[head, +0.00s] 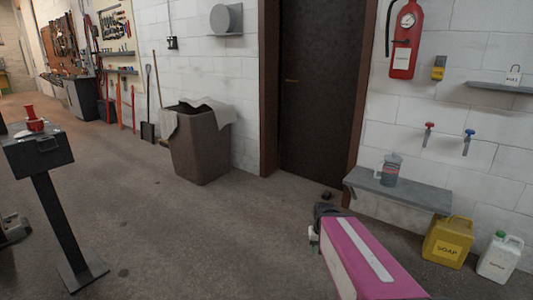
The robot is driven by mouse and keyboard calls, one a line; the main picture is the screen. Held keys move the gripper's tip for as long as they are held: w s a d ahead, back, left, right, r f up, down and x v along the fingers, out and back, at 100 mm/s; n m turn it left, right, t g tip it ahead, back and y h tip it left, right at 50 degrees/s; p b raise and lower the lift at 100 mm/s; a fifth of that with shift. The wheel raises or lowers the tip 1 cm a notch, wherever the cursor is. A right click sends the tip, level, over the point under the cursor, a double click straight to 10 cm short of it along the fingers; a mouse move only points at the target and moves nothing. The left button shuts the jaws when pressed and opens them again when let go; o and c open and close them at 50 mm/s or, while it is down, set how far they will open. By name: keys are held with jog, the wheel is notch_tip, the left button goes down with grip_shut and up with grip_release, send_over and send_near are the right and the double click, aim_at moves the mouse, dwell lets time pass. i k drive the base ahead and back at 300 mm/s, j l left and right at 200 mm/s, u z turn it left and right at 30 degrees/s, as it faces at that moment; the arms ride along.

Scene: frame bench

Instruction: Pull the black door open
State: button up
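The black door (320,95) stands in a brown frame in the white block wall, right of the picture's middle. It looks shut. A small brass-coloured handle (291,81) sits on its left side. My arm, with a pink cover, reaches in from the bottom right. My gripper (325,210) is at the arm's far end, low and in front of the door's foot, well short of the handle. It is small and dark here, and I cannot make out whether its fingers are apart.
A brown bin (200,145) with cloth over its rim stands left of the door. A grey ledge (400,190) holding a canister (391,168) is right, with a yellow soap jug (447,241) below. A black stand (55,210) is at left. The middle floor is clear.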

aim_at(322, 41)
jog(key=i+j, duration=0.15)
jog(key=i, duration=0.9)
jog(key=i+j+u, duration=0.1)
jog(key=i, duration=0.95)
jog(key=j, duration=0.1)
